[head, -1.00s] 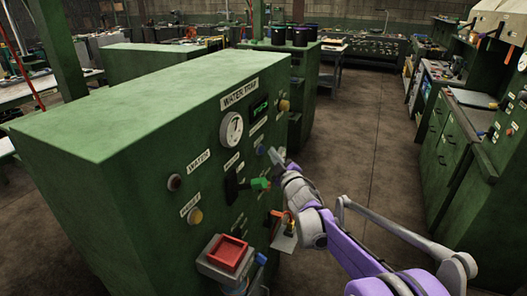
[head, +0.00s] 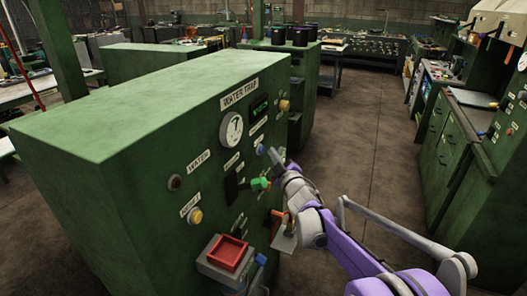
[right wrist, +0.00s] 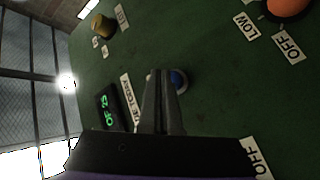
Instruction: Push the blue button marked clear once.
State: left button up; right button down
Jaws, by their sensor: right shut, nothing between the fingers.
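The blue button (head: 260,150) is on the front of the green water trap cabinet (head: 110,110), right of the round gauge. Its label is too small to read in the head view. My right gripper (head: 273,154) is shut and empty, its tips pointing at the panel close beside the button. In the right wrist view the shut fingers (right wrist: 163,88) partly cover the blue button (right wrist: 180,80). I cannot tell whether the tips touch it. My left gripper is not in view.
A red-topped box (head: 227,253) juts out lower down. Open floor (head: 360,130) lies right of the cabinet.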

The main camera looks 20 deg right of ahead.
jog(key=shift+w+a, duration=0.1)
jog(key=shift+w+a, duration=0.15)
jog(key=shift+w, duration=0.05)
jog(key=shift+w+a, duration=0.25)
dwell(0.9)
jog(key=shift+d, duration=0.1)
jog(key=shift+s+d, duration=0.4)
jog(key=shift+s, duration=0.2)
jog(key=shift+s+d+b, duration=0.95)
jog(key=shift+s+d, duration=0.7)
jog(key=shift+s, duration=0.25)
